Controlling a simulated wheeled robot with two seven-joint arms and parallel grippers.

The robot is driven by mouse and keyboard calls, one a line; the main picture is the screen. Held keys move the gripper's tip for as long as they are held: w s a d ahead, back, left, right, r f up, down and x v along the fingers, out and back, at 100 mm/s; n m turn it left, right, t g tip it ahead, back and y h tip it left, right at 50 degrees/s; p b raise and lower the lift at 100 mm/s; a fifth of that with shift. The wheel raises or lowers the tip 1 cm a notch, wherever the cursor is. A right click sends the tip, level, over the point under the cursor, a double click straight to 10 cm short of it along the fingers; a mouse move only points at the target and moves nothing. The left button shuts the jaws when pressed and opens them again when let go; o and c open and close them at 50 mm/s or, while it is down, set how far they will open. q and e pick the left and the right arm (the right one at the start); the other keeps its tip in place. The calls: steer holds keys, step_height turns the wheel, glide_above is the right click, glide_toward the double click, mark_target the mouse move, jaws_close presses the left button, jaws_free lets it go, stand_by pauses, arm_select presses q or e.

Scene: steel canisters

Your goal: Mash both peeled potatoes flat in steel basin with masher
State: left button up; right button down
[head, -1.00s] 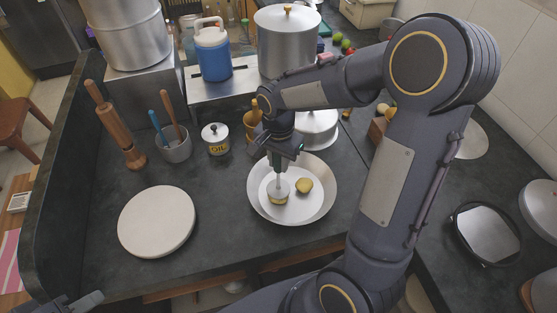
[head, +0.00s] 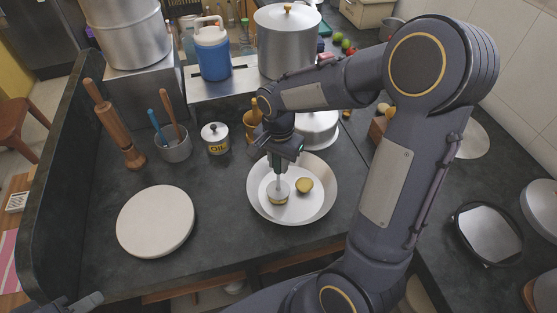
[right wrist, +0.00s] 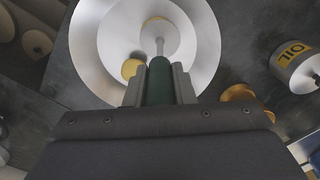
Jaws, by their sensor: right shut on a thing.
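The steel basin (head: 322,205) stands on the dark counter in the middle of the head view. My right gripper (head: 279,157) is above it, shut on the masher's green handle (right wrist: 160,82). The masher (head: 278,186) is upright, its round steel plate over one potato (head: 278,201), of which only a yellow rim shows under the plate. The other potato (head: 304,186) lies just right of the plate, rounded, and shows yellow in the right wrist view (right wrist: 131,68). My left gripper (head: 87,302) shows partly at the bottom left edge; its jaws are unclear.
A round pale board (head: 156,221) lies left of the basin.

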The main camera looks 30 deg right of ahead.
steer(key=shift+f, duration=0.25)
steer(key=shift+f+b, duration=0.45)
steer(key=shift+r+p, duration=0.8)
steer(key=shift+r, duration=0.2)
steer(key=shift+f, duration=0.2)
